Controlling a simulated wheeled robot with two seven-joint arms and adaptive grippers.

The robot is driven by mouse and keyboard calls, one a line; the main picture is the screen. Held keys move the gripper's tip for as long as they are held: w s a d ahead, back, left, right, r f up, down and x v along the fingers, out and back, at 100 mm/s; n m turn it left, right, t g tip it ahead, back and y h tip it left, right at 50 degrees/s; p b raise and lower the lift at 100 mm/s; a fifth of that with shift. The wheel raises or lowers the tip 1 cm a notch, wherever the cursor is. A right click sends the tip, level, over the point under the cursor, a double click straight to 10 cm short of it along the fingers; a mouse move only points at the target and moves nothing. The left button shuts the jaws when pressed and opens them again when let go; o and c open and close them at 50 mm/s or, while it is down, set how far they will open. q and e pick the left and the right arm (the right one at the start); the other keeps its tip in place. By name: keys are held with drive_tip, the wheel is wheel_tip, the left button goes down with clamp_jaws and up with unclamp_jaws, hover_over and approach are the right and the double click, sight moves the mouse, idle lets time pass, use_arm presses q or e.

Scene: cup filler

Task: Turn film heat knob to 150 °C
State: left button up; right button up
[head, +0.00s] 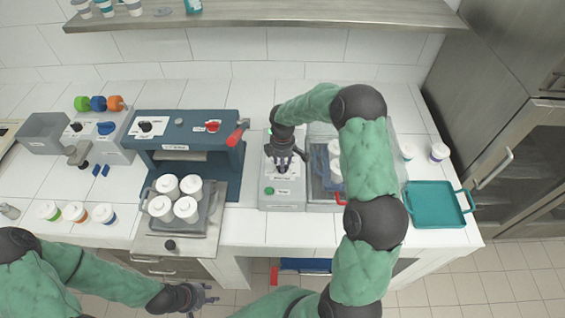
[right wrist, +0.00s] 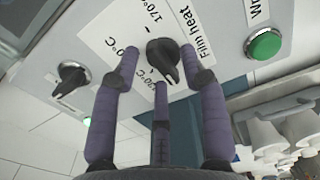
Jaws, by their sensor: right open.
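In the head view my right gripper (head: 285,160) is over the grey control box (head: 269,200) and hides the knob. My left gripper (head: 200,295) hangs open and empty in front of the counter.
A green button (right wrist: 264,43) and a second black knob (right wrist: 72,78) flank the film heat knob. A blue press (head: 190,125) with white cups (head: 185,208) stands left. A teal tray (head: 433,208) lies right. A shelf (head: 260,14) runs above.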

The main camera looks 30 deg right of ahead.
drive_tip(key=shift+f, duration=0.1)
clamp_jaws()
